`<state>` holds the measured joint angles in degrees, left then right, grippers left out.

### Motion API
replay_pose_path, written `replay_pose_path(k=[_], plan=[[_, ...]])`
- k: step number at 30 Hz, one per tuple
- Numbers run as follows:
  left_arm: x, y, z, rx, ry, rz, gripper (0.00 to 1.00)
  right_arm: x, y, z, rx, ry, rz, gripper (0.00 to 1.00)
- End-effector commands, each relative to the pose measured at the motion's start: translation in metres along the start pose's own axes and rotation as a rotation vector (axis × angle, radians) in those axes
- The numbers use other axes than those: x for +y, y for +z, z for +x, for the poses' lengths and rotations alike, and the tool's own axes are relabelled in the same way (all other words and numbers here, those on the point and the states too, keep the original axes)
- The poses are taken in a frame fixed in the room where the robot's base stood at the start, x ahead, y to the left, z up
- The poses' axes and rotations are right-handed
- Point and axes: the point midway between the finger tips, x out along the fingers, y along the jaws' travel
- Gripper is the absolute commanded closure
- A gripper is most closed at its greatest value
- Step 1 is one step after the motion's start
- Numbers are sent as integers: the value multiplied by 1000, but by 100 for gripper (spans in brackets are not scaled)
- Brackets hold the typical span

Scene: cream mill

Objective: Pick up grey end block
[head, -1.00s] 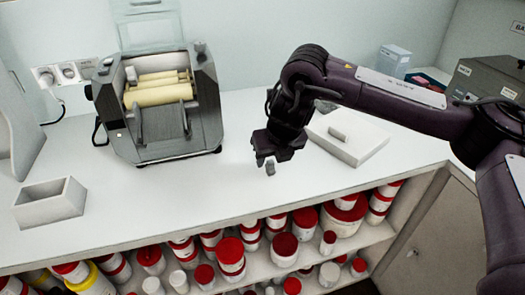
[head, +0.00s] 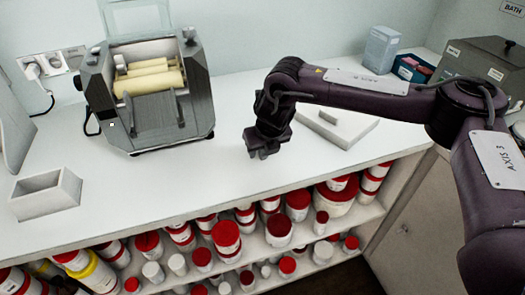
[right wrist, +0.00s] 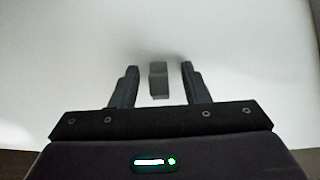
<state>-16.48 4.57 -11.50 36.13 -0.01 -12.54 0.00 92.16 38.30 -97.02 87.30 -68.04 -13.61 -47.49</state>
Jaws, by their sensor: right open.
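The grey end block (right wrist: 158,82) shows in the right wrist view on the white counter. It stands between the two fingers of my right gripper (right wrist: 159,67), with a gap on each side. In the head view my right gripper (head: 263,153) points down, low over the counter near its front edge. The fingers are open and not closed on the block. The block cannot be made out in the head view, where the gripper covers that spot. My left gripper is in neither view.
A roller mill (head: 150,134) stands left on the counter (head: 225,175). An open grey box (head: 45,203) is at the far left. A pale slab (head: 345,131) lies behind my right arm. Red-lidded jars (head: 226,236) fill the shelf below.

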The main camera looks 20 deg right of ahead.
Motion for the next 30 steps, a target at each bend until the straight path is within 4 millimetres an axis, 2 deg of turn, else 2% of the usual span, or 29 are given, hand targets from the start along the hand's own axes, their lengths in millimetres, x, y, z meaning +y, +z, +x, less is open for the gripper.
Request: replay_pose_path(k=[1, 10, 23, 26, 30], plan=[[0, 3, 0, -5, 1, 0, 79, 0, 0, 0, 0, 0, 0, 62], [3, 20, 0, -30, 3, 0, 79, 0, 0, 0, 0, 0, 0, 100], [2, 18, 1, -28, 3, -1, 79, 0, 4, -7, -2, 1, 1, 100], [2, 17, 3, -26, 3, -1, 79, 0, 8, -18, -4, 1, 1, 100], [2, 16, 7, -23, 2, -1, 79, 1, 19, -43, -6, 2, 1, 100]])
